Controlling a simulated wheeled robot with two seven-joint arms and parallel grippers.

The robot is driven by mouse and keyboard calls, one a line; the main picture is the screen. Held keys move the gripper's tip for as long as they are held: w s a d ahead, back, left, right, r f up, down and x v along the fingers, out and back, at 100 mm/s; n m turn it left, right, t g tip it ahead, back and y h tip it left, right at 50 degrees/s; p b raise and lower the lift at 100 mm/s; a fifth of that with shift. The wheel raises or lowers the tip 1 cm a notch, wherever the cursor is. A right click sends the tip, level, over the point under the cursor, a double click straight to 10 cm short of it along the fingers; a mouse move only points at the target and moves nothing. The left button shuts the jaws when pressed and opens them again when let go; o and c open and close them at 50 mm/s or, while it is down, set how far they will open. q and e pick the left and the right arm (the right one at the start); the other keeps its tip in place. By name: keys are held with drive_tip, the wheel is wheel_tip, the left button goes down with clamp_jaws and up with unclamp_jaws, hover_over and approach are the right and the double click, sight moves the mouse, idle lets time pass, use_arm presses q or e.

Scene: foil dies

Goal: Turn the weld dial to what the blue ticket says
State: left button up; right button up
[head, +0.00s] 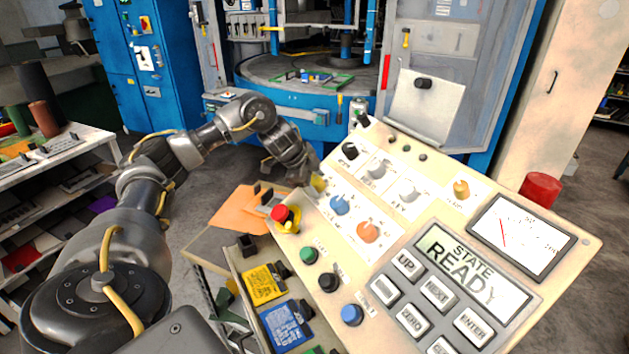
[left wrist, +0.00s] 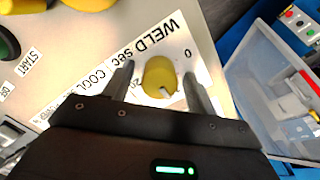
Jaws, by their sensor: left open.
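The weld dial is a yellow knob (left wrist: 160,76) on the cream panel, beside the words "WELD sec", in the left wrist view. A white mark shows on its lower edge; a "0" is printed beside it. A yellow knob, likely the same one, shows partly in the head view (head: 318,183) beside my left gripper (head: 310,176). In the left wrist view my left gripper (left wrist: 158,76) is open, one finger on either side of the dial; I cannot tell if they touch it. The blue ticket (head: 286,327) lies at the console's lower left, its writing too small to read. My right gripper is out of view.
A yellow ticket (head: 263,284) lies above the blue one. A red stop button (head: 281,214), blue knob (head: 340,205) and orange knob (head: 368,232) stand near the dial. The console screen (head: 473,272) reads "STATE READY".

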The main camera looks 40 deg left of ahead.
use_arm(q)
drive_tip(key=shift+c, duration=0.4)
drive_tip(key=c, duration=0.9)
